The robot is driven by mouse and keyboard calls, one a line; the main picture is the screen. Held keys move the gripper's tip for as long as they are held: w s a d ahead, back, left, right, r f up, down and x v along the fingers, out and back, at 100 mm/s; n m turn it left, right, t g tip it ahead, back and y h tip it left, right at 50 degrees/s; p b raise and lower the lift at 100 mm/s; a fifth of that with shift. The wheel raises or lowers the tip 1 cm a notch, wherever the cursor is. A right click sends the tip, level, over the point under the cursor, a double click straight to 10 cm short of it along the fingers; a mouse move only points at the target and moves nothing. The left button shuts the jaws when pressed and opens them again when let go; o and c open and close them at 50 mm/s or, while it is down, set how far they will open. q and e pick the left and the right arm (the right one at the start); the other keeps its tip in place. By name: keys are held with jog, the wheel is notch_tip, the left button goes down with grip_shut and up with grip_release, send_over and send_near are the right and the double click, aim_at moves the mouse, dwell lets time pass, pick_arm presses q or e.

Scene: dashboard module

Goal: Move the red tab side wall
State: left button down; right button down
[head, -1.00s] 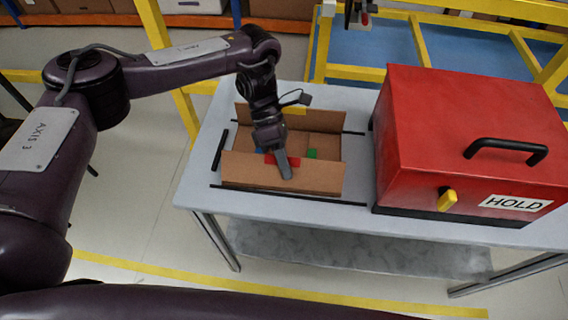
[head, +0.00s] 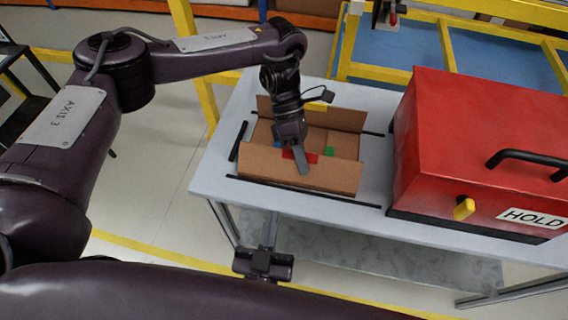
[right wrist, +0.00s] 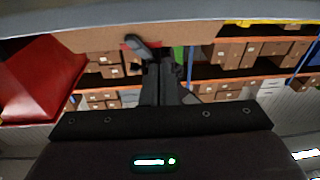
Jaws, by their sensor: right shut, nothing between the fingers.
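An open cardboard box (head: 335,178) sits on the grey table. The red tab (head: 312,157) is at the top edge of its near side wall. My left gripper (head: 303,168) is at that wall by the tab, one grey finger over the wall's outer face. The other finger is hidden, so its grip is unclear. My right gripper (head: 263,262) is low, in front of the table's near edge, apart from the box. The right wrist view shows its fingers (right wrist: 160,75) together and empty, with the cardboard wall (right wrist: 100,52) beyond, upside down.
A green tab (head: 329,151) and a blue tab (head: 277,143) show in the box, and a yellow tab (head: 316,106) at its far wall. A red case (head: 470,130) with a black handle stands on the right. Black strips (head: 300,192) mark the table around the box.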

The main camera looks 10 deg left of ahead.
notch_tip(320, 180, up, 4)
jog(key=m+h, duration=0.1)
jog(key=r, duration=0.2)
send_over(284, 178)
jog(key=s, duration=0.4)
jog(key=shift+f+t, duration=0.15)
jog(key=shift+t, duration=0.25)
jog(key=w, duration=0.1)
jog(key=w+f, duration=0.1)
jog(key=w, duration=0.1)
jog(key=shift+w+f, duration=0.1)
jog(key=shift+f, duration=0.15)
jog(key=shift+w+f, duration=0.4)
jog(key=shift+w, duration=0.05)
